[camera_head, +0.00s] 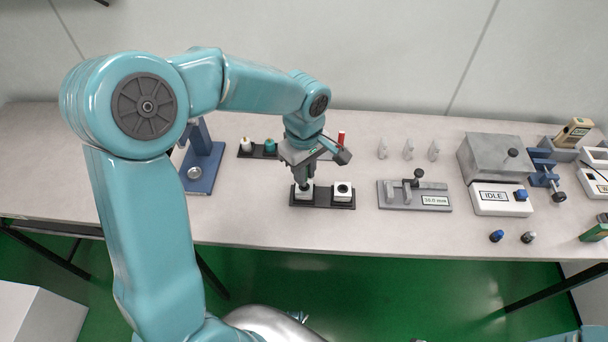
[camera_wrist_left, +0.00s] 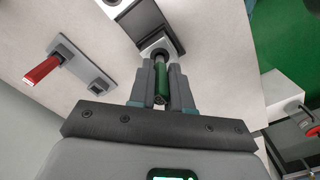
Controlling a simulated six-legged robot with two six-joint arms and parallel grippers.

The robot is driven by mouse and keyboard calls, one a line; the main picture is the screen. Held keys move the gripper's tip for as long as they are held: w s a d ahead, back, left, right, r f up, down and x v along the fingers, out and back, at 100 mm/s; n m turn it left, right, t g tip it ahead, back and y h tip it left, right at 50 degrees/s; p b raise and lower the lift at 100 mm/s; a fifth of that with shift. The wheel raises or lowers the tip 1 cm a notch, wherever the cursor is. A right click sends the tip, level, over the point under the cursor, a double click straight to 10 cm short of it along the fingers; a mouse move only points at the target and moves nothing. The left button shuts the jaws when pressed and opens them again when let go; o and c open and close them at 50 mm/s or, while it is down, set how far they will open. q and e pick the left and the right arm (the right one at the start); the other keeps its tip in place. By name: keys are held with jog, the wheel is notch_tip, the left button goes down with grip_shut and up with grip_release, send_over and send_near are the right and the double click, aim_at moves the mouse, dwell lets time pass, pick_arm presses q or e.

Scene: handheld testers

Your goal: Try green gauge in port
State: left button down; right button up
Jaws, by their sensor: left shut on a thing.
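My left gripper (camera_head: 304,180) is shut on the green gauge (camera_wrist_left: 163,84), whose green handle shows between the fingers in the left wrist view. The gauge points at the left white port block (camera_head: 300,192) on a black base (camera_head: 322,205). In the left wrist view its lower end meets the top of that port block (camera_wrist_left: 155,42); I cannot tell how deep it sits. The right white port block (camera_head: 342,190), with a dark round hole, is free. In the head view the gripper hides the gauge. My right gripper is not in view.
A black rack (camera_head: 257,153) with a white and a teal piece stands behind left. A red handle (camera_head: 341,138) rises behind the gripper. A grey measuring fixture (camera_head: 400,197) and an IDLE box (camera_head: 494,205) stand to the right. The table's front edge is close.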

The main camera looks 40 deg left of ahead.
pick_arm(q)
jog(key=shift+r+p, duration=1.5)
jog(key=shift+r, duration=0.8)
